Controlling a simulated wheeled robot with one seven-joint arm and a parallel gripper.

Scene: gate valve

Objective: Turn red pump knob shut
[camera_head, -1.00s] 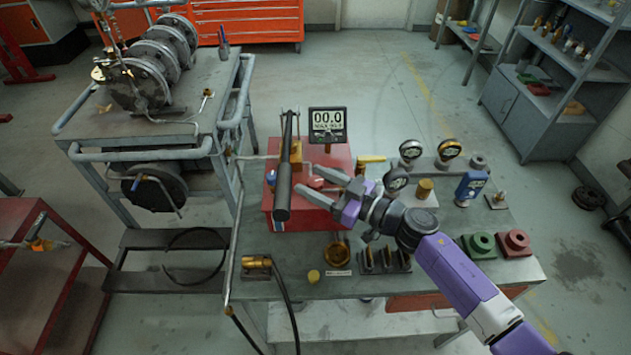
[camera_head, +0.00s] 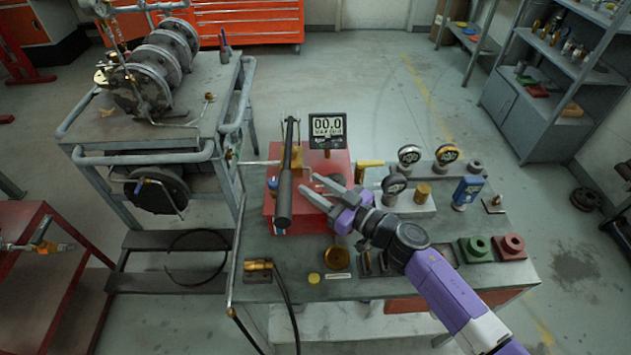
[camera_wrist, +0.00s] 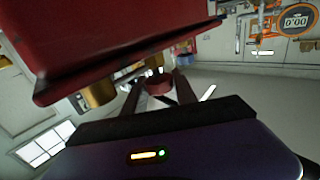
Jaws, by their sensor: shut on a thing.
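The red pump box (camera_head: 335,215) stands on the workbench, with a long black lever lying over its left side. My gripper (camera_head: 307,182) reaches in from the right at the box's near side, beside the lever. In the wrist view, my two dark fingers (camera_wrist: 157,84) are shut on a small red round knob (camera_wrist: 155,77) just below the red box body. In the head view the knob is mostly hidden by my fingers. I cannot tell from these frames how far the knob is turned.
The black lever (camera_head: 285,185) runs close to my fingertips. A digital display (camera_head: 327,126) reading 00.0 stands behind the box. The near left bench top holds brass fittings (camera_head: 258,265).

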